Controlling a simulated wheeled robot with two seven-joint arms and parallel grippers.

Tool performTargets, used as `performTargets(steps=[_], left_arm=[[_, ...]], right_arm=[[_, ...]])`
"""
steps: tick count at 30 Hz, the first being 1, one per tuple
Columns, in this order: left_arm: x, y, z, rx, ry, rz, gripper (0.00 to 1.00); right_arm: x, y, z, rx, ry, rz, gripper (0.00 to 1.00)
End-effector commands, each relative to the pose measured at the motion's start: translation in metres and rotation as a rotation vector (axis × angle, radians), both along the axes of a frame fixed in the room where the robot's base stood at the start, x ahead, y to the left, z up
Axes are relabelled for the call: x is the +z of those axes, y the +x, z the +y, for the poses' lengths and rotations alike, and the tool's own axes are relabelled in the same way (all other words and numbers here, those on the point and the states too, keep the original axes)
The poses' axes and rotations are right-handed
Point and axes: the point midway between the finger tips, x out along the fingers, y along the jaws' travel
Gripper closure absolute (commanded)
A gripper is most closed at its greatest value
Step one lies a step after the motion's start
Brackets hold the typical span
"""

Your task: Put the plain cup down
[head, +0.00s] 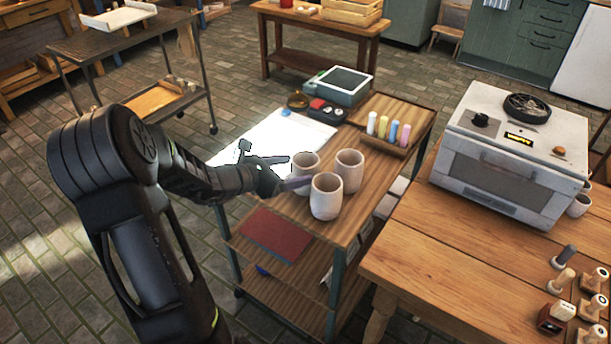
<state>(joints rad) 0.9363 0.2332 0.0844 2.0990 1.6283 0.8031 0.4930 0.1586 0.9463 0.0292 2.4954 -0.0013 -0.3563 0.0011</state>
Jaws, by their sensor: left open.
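Three plain pale cups stand upright close together on the wooden cart top. One cup (326,197) is nearest the front, one cup (349,171) is behind it to the right, and one cup (306,168) is behind it to the left. My left gripper (299,171) reaches in from the left and is open. Its fingers are at the left-hand cup, one passing in front of its lower part. I cannot tell whether they touch it. My right gripper is not in view.
The cart (352,221) also carries a white sheet (290,132), a tray with several coloured bottles (388,129) and a grey-green box (341,85). A wooden table (450,255) with a small oven (512,150) and several stamps stands at the right.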

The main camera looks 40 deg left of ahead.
Motion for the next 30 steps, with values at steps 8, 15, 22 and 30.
performTargets(steps=[8, 15, 22, 30], left_arm=[[-0.012, 0.032, -0.008, -0.002, -0.003, 0.001, 0.26], [-0.018, 0.046, -0.011, 0.000, -0.001, 0.000, 0.26], [-0.018, 0.046, -0.011, 0.000, 0.000, 0.000, 0.26], [-0.018, 0.046, -0.011, 0.000, 0.000, 0.000, 0.26]], right_arm=[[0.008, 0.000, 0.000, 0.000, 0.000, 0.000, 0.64], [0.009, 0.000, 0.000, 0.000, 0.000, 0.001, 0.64], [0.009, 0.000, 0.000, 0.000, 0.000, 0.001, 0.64], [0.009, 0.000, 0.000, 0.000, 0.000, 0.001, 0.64]])
